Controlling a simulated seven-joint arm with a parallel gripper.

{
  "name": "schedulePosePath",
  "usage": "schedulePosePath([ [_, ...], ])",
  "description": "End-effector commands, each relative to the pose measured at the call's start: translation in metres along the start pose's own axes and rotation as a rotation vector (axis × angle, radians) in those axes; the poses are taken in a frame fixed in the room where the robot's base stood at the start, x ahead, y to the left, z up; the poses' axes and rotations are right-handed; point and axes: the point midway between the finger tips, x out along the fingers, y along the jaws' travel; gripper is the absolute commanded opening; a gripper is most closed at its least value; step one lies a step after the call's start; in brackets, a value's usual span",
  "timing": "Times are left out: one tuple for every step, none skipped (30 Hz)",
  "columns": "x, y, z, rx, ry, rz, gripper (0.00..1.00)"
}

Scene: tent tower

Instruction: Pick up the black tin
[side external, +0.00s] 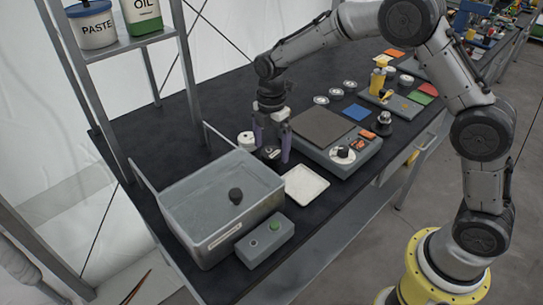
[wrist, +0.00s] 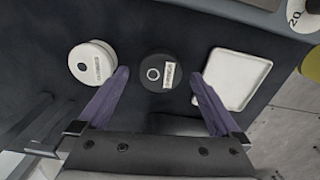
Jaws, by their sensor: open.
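The black tin (wrist: 160,73) is a round dark tin with a small white label and a pale ring on its lid. It stands on the black table, centred ahead of my fingers in the wrist view. In the side external view the black tin (side external: 270,153) is partly hidden by a finger. My gripper (side external: 271,150) points down over it with its purple fingers apart. In the wrist view my gripper (wrist: 160,80) is open, with one finger towards each side of the tin, and nothing is held. Whether the fingers touch the tin cannot be told.
A white tin (wrist: 92,63) stands left of the black tin, close to one finger. A shallow white tray (wrist: 236,79) lies close on the right. A grey bin (side external: 215,213) with a dark knob-like object, a button box (side external: 264,240) and a scale (side external: 326,140) stand nearby.

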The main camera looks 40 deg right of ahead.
Motion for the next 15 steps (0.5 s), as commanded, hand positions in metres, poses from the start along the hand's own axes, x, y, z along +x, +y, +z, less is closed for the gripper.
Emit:
schedulePosePath([
  [0.0069,-0.0010,0.0007,0.001,0.000,-0.004,1.00],
  [0.0096,-0.0008,0.0008,0.001,0.000,-0.002,1.00],
  [0.0124,-0.0006,0.0009,0.001,0.000,-0.001,1.00],
  [0.0139,-0.0006,0.0009,0.001,0.000,-0.001,1.00],
  [0.0150,-0.0006,0.0009,0.001,0.000,-0.001,1.00],
  [0.0158,-0.0005,0.0009,0.001,0.000,0.000,1.00],
  [0.0160,-0.0005,0.0009,0.001,0.000,0.000,1.00],
  [0.0160,-0.0004,0.0009,0.001,0.000,0.000,1.00],
  [0.0159,-0.0004,0.0009,0.001,0.000,0.000,1.00],
  [0.0159,-0.0004,0.0009,0.001,0.000,0.000,1.00],
  [0.0158,-0.0004,0.0009,0.001,0.000,0.000,1.00],
  [0.0158,-0.0004,0.0009,0.001,0.000,0.000,0.98],
  [0.0157,-0.0004,0.0009,0.001,0.000,0.000,0.93],
  [0.0157,-0.0003,0.0009,0.001,0.000,0.000,0.87],
  [0.0156,-0.0003,0.0009,0.001,0.000,0.000,0.80],
])
